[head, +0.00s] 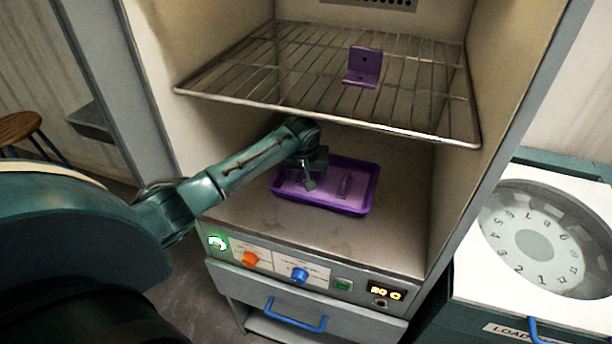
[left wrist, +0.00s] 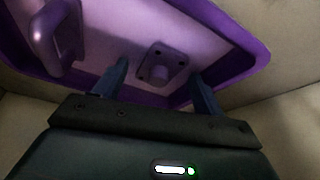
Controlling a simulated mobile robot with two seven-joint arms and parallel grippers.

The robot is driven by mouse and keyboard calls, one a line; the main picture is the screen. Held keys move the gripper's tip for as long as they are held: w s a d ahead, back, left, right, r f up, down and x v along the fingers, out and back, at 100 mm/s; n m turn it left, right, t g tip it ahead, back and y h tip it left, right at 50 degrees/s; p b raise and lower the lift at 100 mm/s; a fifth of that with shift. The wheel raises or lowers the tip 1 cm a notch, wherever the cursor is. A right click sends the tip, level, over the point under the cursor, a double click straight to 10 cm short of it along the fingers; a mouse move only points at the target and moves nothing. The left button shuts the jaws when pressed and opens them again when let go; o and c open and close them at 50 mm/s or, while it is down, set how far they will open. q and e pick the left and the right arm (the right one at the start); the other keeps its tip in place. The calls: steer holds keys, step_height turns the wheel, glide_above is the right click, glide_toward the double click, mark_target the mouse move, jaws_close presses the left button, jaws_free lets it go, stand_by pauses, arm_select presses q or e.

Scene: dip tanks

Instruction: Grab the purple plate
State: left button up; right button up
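A small purple plate (left wrist: 162,64), square with rounded corners, holes and a raised middle, lies in a purple tray (head: 350,209) on the oven floor. My left gripper (head: 309,181) reaches into the oven, over the left part of the tray, and hides the plate in the head view. In the left wrist view the gripper's two fingers (left wrist: 158,69) are spread apart, with the plate between and just beyond the tips. I cannot tell whether they touch it. A purple handle-shaped piece (head: 344,183) stands in the tray, right of the gripper. My right gripper is not in view.
A wire rack (head: 270,70) spans the oven above my left forearm, with a purple angled bracket (head: 364,68) on it. Oven walls close in on both sides. A control panel (head: 300,275) runs along the front. A white-lidded machine (head: 540,315) stands at the right.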

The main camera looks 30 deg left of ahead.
arm_select(q)
steer(key=c, duration=1.1)
